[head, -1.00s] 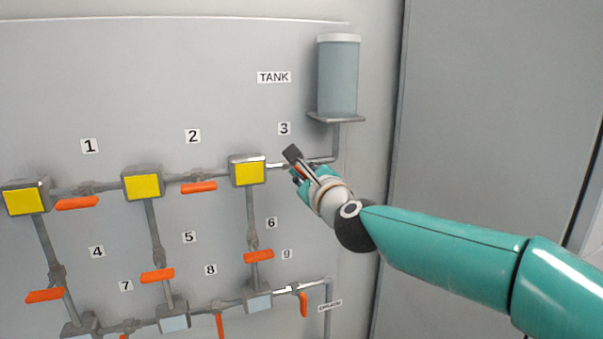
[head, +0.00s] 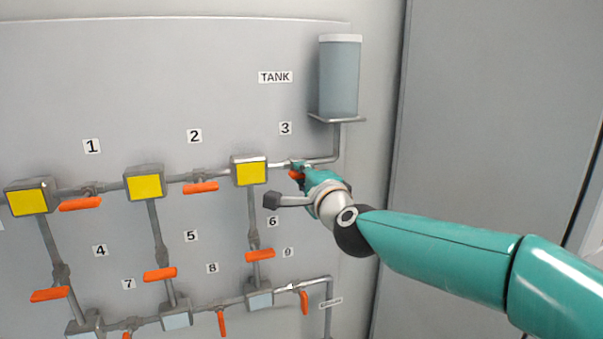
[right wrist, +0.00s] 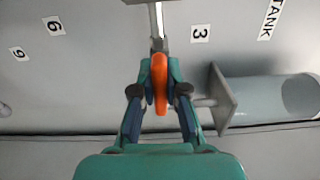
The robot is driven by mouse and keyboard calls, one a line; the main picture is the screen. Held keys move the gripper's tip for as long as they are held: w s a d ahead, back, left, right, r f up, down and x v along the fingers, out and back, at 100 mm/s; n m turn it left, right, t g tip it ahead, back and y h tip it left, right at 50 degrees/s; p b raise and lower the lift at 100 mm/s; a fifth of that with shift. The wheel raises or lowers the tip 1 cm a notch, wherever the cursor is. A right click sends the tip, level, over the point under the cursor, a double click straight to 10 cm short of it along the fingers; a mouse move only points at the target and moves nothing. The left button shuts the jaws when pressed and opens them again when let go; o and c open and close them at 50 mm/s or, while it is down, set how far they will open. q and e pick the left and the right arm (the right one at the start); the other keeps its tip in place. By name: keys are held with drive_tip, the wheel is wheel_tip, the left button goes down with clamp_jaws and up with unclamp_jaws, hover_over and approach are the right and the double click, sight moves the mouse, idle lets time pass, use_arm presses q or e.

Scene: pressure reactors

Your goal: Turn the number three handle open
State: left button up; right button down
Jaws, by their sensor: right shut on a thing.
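The number three valve handle is orange (right wrist: 160,78) and sits on the pipe below the "3" label (head: 285,128). In the head view only a small orange bit of it shows beside my fingers. My right gripper (head: 297,172) is at this handle. The right wrist view shows the gripper (right wrist: 160,72) shut on it, one finger on each side, with the pipe (right wrist: 155,20) running on beyond. The handle's exact angle to the pipe is hard to tell. My left gripper is not in view.
The tank (head: 339,80) stands on a bracket above right of the gripper. A yellow-faced box (head: 249,171) is just left of it. Other orange handles, such as the number two handle (head: 201,188) and number six handle (head: 260,255), are on nearby pipes.

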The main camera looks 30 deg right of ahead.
drive_tip(key=shift+a+f+n, duration=0.15)
drive_tip(key=shift+f+n, duration=0.2)
drive_tip(key=shift+n, duration=0.05)
drive_tip(key=c, duration=1.2)
unclamp_jaws()
drive_tip(key=shift+r, duration=0.1)
drive_tip(key=shift+s+r, duration=0.1)
drive_tip(key=shift+r, duration=0.05)
drive_tip(key=v, duration=1.1)
drive_tip(key=shift+s, duration=0.35)
